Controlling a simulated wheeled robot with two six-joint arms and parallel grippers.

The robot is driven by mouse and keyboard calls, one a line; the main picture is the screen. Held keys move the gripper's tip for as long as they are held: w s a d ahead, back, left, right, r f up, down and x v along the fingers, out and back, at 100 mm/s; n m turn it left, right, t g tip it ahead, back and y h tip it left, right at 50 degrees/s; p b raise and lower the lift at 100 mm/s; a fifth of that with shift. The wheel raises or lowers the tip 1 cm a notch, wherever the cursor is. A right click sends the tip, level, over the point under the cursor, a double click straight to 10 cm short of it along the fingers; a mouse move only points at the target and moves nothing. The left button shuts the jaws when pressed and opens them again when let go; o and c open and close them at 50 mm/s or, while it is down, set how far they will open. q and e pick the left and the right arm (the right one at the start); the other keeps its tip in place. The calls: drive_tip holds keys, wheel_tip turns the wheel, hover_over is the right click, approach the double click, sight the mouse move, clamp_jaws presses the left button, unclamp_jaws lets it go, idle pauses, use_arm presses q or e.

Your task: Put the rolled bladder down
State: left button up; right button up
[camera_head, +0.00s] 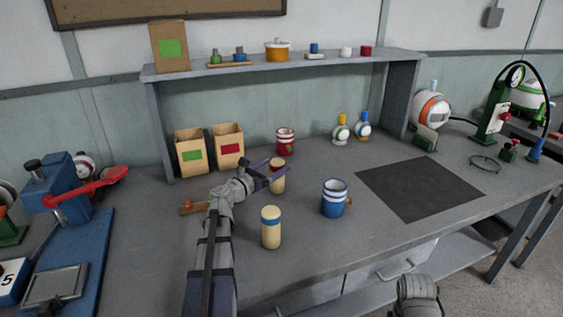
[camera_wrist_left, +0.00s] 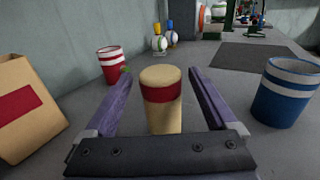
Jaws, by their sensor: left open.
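A tan rolled bladder with a red band (camera_wrist_left: 161,92) stands upright on the grey bench. It also shows in the head view (camera_head: 278,184), partly behind my fingers. My left gripper (camera_head: 270,168) is open, with one purple finger on each side of this bladder; in the wrist view gaps show between it and both fingers. A second tan rolled bladder with a blue band (camera_head: 271,230) stands upright nearer the front edge. My right gripper is out of view.
A red-banded cup (camera_head: 285,143) stands behind, and a blue-banded cup (camera_head: 334,201) to the right. Two cardboard boxes (camera_head: 228,150) stand at the back left. A dark mat (camera_head: 418,188) lies bare on the right. A blue press (camera_head: 65,195) stands at the left.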

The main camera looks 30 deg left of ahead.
use_arm(q)
drive_tip(key=s+a, duration=0.1)
drive_tip(key=s, duration=0.6)
drive_tip(key=shift+s+a, duration=0.15)
drive_tip(key=shift+s, duration=0.1)
